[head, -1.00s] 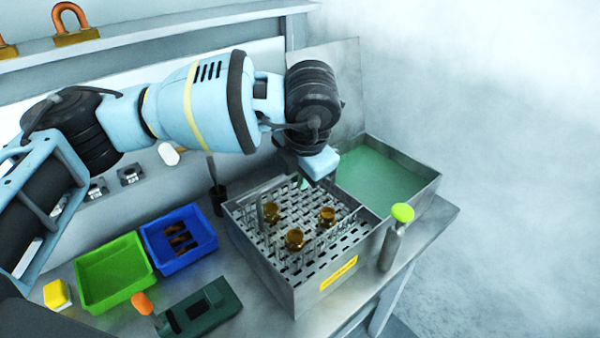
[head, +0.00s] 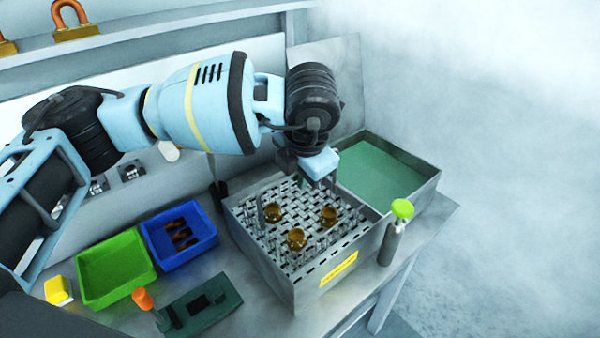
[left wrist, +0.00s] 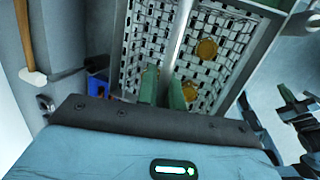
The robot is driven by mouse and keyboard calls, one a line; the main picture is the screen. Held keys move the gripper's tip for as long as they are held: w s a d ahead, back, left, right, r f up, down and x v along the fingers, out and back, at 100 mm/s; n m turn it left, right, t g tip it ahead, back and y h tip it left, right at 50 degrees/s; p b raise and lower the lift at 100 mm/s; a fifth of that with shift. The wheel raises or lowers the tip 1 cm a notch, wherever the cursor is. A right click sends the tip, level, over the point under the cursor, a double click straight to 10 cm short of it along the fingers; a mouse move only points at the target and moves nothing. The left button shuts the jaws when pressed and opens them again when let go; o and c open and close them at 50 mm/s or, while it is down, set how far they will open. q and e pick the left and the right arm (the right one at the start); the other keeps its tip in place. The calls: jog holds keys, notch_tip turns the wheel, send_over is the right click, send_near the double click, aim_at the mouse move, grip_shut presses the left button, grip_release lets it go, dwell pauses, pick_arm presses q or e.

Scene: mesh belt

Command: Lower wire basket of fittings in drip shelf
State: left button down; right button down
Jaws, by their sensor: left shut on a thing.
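The wire basket (head: 262,208) holds brass fittings (head: 297,237) and sits within the walls of the metal drip shelf (head: 300,292), which has a yellow label. My left gripper (head: 318,182) is over the far side of the basket. In the left wrist view, its green fingers (left wrist: 163,88) are shut on the basket's bar-like handle, with a fitting (left wrist: 207,49) beyond. I cannot tell whether the basket's underside touches the slotted shelf floor. My right gripper is not in view.
A green-floored tray (head: 385,170) adjoins the shelf on the right. A green-capped bottle (head: 393,240) stands close to the shelf's front right. A blue bin (head: 155,250), a green bin (head: 115,275) and a dark green device (head: 205,308) lie to the left.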

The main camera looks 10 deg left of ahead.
pick_arm(q)
jog(key=shift+s+f, duration=0.15)
jog(key=shift+f, duration=0.65)
jog(key=c, duration=1.5)
grip_release()
jog(key=shift+o, duration=0.2)
jog(key=shift+r, duration=0.2)
jog(key=v, duration=0.7)
jog(key=shift+r, duration=0.4)
